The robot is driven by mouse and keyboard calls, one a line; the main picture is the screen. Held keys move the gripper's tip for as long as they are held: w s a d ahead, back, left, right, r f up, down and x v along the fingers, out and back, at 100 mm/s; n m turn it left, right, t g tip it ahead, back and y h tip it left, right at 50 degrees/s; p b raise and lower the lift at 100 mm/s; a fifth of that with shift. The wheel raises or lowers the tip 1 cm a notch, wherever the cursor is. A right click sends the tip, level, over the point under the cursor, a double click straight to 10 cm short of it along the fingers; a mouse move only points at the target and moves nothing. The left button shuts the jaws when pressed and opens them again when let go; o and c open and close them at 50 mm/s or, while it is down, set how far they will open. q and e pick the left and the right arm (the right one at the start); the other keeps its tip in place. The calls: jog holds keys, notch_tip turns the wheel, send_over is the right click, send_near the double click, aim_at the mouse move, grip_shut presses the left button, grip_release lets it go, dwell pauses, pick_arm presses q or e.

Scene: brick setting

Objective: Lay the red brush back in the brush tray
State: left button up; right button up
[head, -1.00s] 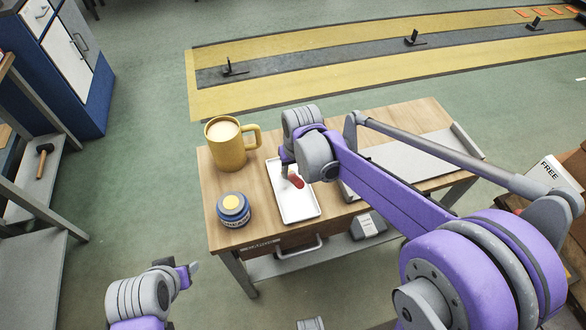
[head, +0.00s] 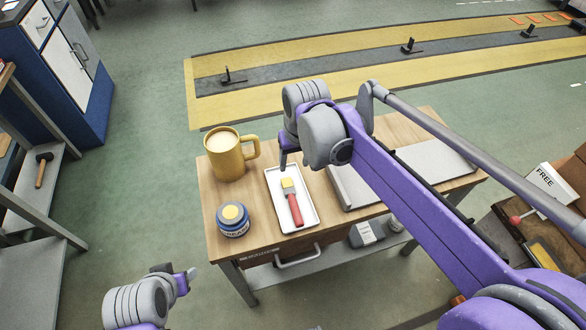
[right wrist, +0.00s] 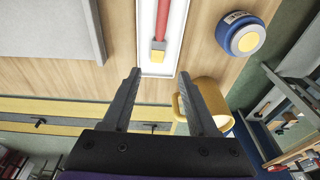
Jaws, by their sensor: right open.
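The red brush (head: 294,208) with a yellow head lies in the white brush tray (head: 308,222) on the wooden table. In the right wrist view the brush (right wrist: 162,22) also lies within the tray (right wrist: 146,65), lined up along its length. My right gripper (head: 289,160) is above the far end of the tray, apart from the brush. In the right wrist view its two fingers (right wrist: 165,95) are spread with nothing between them. My left gripper (head: 190,275) is at the lower left, away from the table; its fingers are too small to read.
A yellow mug (head: 226,158) stands left of the tray's far end, close to my right gripper. A blue jar (head: 233,220) stands left of the tray. A grey board (head: 352,188) lies to the right, partly behind my right arm.

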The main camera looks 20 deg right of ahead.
jog(key=s+d+f+t, duration=0.1)
jog(key=s+d+f, duration=0.1)
jog(key=s, duration=0.7)
jog(key=s+d+f+t, duration=0.2)
jog(key=s+f, duration=0.3)
jog(key=s, duration=0.4)
jog(key=shift+d+f, duration=0.3)
jog(key=shift+c, duration=0.7)
